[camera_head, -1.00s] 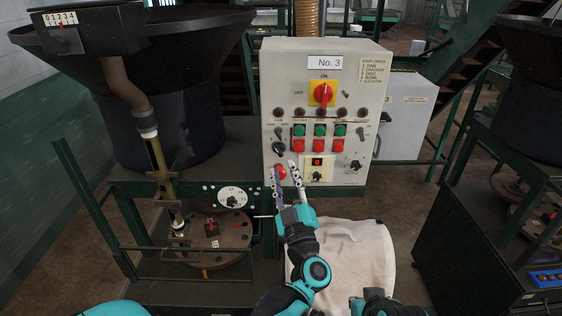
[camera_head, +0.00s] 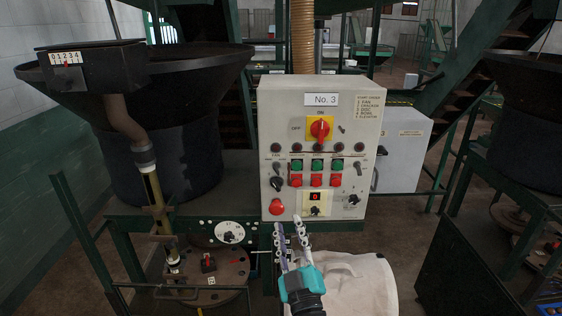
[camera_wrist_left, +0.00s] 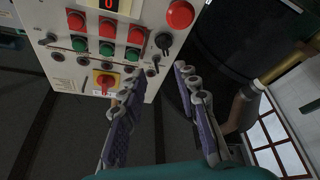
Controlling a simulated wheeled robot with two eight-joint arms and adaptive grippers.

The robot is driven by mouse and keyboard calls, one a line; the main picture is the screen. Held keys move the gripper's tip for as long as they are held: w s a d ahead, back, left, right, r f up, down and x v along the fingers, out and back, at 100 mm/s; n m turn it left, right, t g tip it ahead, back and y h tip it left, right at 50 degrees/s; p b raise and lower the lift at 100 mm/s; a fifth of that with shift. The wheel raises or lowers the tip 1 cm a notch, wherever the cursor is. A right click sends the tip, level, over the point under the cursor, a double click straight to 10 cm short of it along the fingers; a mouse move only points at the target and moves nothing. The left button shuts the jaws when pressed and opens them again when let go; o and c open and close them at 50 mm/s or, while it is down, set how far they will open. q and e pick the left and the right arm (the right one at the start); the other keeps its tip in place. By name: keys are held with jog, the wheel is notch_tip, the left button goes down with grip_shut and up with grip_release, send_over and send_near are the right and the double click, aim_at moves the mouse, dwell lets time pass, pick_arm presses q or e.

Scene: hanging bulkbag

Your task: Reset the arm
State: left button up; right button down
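My left gripper (camera_head: 291,236) is in front of the lower edge of the grey control panel (camera_head: 334,108), marked No. 3, below its red round button (camera_head: 277,207). Its two fingers are apart with nothing between them. The left wrist view also shows the left gripper (camera_wrist_left: 157,85) with its fingers spread and empty, and the panel beyond the fingers. Whether a finger touches the panel cannot be told, but the button looks clear of them. My right gripper is not in view.
A dark hopper (camera_head: 170,120) and a green frame stand left. A second dark hopper (camera_head: 530,90) stands right. A light grey cabinet (camera_head: 401,150) is behind the panel.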

pick_arm(q)
jog(key=s+a+f+m+g+h+b, duration=0.2)
jog(key=s+a+f+m+g+b, duration=0.1)
jog(key=s+a+f+g, duration=0.4)
jog(key=s+a+f+m+g+h+b, duration=0.1)
jog(key=s+a+f+m+g+b, duration=0.3)
jog(key=s+a+f+g, duration=0.3)
jog(key=s+a+f+m, duration=0.1)
jog(key=s+a+f, duration=0.2)
jog(key=a+f, duration=0.4)
notch_tip(320, 180, down, 4)
jog(key=shift+s+f+g+h, duration=0.2)
jog(key=shift+g+h, duration=0.1)
jog(key=shift+h, duration=0.1)
jog(key=shift+d, duration=0.1)
dwell(0.4)
